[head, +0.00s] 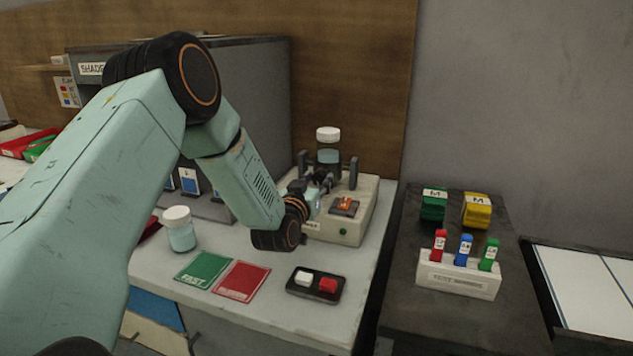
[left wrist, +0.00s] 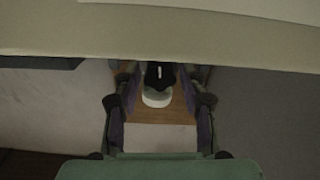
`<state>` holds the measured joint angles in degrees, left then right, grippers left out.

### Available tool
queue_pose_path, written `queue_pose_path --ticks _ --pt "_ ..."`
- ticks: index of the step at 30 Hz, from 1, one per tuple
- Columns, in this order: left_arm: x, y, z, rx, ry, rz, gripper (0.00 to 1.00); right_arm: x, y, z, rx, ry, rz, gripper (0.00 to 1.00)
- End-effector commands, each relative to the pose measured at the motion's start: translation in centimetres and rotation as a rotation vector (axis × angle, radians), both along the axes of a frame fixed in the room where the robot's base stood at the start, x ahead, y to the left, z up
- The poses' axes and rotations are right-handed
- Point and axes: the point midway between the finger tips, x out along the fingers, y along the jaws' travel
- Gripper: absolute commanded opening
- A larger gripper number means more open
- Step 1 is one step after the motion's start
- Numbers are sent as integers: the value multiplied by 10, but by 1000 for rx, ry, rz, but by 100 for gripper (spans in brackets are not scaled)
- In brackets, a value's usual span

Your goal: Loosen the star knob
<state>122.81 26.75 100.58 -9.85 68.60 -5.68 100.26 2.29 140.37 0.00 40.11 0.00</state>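My left gripper (head: 322,183) is at the front of a cream machine (head: 362,208), just below a white-capped jar (head: 328,150) held between grey posts. In the left wrist view my left gripper (left wrist: 160,108) has its two fingers apart. Between them shows a dark lobed shape with a white mark, which looks like the star knob (left wrist: 160,75). The jar's white cap (left wrist: 157,98) shows beyond it. I cannot tell whether the fingers touch the knob. In the head view the knob is hard to tell from the dark gripper parts. My right gripper is not in view.
An orange switch (head: 345,204) is on the machine's top. A second jar (head: 180,230), green and red cards (head: 241,281) and a two-button box (head: 316,285) are on the bench. A dark table (head: 450,325) at right holds a tube rack (head: 458,280) and two boxes.

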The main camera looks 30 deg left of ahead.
Motion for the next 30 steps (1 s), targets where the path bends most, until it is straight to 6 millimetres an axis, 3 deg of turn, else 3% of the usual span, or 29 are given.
queue_pose_path --ticks 13,23,30 --pt "0 0 0 0 -1 0 1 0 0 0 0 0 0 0" --pt "0 0 0 -45 -12 0 0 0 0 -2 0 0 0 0" --pt "0 0 0 -194 -49 0 0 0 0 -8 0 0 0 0"
